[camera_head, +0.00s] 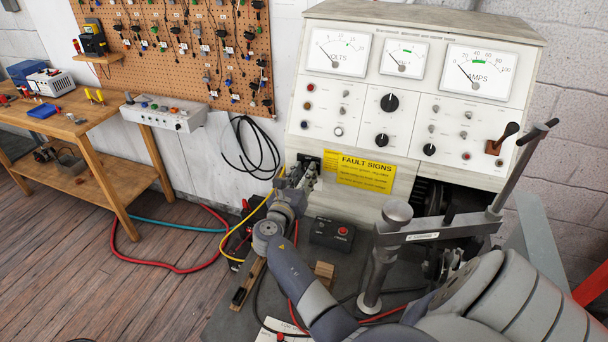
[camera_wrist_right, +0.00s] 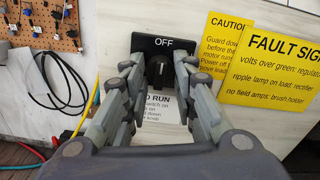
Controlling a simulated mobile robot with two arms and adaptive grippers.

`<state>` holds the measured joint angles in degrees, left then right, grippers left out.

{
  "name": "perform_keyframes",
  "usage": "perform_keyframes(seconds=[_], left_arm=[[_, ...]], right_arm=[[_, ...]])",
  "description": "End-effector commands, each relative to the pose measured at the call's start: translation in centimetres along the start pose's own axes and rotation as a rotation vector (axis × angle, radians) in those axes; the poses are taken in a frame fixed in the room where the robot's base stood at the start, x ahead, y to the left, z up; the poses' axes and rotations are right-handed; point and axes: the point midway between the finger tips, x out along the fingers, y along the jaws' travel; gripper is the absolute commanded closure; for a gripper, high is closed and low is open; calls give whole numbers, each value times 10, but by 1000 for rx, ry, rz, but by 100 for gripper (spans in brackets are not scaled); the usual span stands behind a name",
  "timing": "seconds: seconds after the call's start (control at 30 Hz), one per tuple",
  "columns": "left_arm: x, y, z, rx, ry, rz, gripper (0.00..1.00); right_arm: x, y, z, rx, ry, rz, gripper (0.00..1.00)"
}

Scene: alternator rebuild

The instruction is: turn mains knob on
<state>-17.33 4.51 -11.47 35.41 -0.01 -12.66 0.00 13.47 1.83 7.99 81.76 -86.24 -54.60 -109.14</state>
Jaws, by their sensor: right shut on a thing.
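The mains knob (camera_wrist_right: 158,72) is a black rotary knob on a black plate marked OFF (camera_wrist_right: 165,44), on the white lower panel of the test bench. Its white pointer line stands about upright, toward the word OFF. My right gripper (camera_wrist_right: 157,76) is shut on the knob, with one finger on each side. In the head view my right gripper (camera_head: 303,174) reaches the panel left of the yellow sign and hides the knob; part of the black plate (camera_head: 307,159) shows behind it. My left gripper is not in view.
The yellow FAULT SIGNS notice (camera_head: 365,173) is right of the knob. A small black box with a red button (camera_head: 332,234) and a metal lever stand (camera_head: 395,215) are on the bench top. A yellow cable (camera_head: 236,238) runs left of my wrist. A wooden workbench (camera_head: 75,122) stands further left.

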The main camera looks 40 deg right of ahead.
Motion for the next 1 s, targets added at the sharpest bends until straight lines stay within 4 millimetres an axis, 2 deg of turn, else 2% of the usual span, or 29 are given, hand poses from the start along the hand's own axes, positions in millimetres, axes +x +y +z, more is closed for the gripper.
perform_keyframes(seconds=[0.37, 1.0], left_arm=[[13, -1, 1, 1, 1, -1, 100], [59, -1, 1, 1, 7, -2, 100]], right_arm=[[0, 1, -2, 157, -2, 1, 98], [0, 2, -3, 743, -1, 0, 98]])
